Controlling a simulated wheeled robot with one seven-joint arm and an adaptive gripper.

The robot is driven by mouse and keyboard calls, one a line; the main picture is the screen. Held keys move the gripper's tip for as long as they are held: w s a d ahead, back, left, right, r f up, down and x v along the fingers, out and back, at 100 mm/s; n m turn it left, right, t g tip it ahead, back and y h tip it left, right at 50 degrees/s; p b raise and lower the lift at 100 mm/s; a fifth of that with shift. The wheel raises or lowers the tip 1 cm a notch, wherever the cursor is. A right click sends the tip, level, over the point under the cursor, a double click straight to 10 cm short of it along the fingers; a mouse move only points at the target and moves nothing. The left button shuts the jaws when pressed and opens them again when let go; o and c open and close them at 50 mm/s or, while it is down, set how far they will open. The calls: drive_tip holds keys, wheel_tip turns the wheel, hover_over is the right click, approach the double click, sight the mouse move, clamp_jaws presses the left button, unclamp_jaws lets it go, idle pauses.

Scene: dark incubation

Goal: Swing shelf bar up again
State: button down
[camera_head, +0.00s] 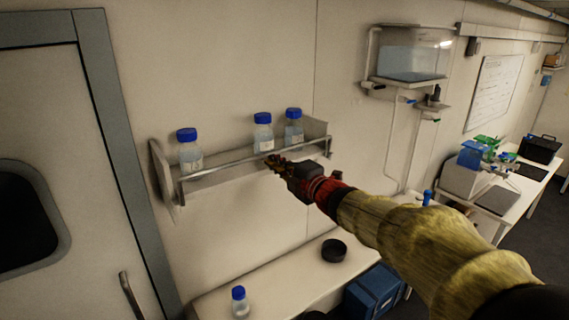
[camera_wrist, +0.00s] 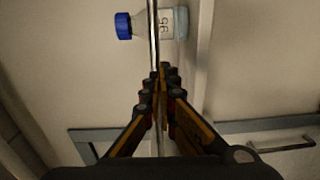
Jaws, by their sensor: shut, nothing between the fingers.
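The shelf bar (camera_head: 225,168) is a thin metal rail along the front of the wall shelf (camera_head: 159,170). It sits raised, level with the lower part of the bottles. My gripper (camera_head: 272,161) is shut and empty at the bar, right of its middle. In the wrist view the bar (camera_wrist: 153,35) runs up the picture to the fingertips (camera_wrist: 160,74); I cannot tell whether they touch it. Blue-capped bottles stand on the shelf: a left one (camera_head: 190,150), a middle one (camera_head: 263,133) and a right one (camera_head: 294,128). One bottle (camera_wrist: 150,23) shows beyond the bar in the wrist view.
Below is a bench (camera_head: 285,272) with another blue-capped bottle (camera_head: 240,301) and a black round dish (camera_head: 334,250). A blue box (camera_head: 374,291) is under the bench. A grey-framed door (camera_head: 95,90) is at left. A wall-mounted tank (camera_head: 412,62) hangs at right.

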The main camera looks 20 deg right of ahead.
drive_tip(key=shift+w, duration=0.3)
drive_tip(key=shift+w+a, duration=0.1)
drive_tip(key=shift+w+a+r+b, duration=0.25)
drive_tip(key=shift+w+r+b, duration=0.15)
drive_tip(key=shift+w+b, duration=0.55)
drive_tip(key=shift+s, duration=0.25)
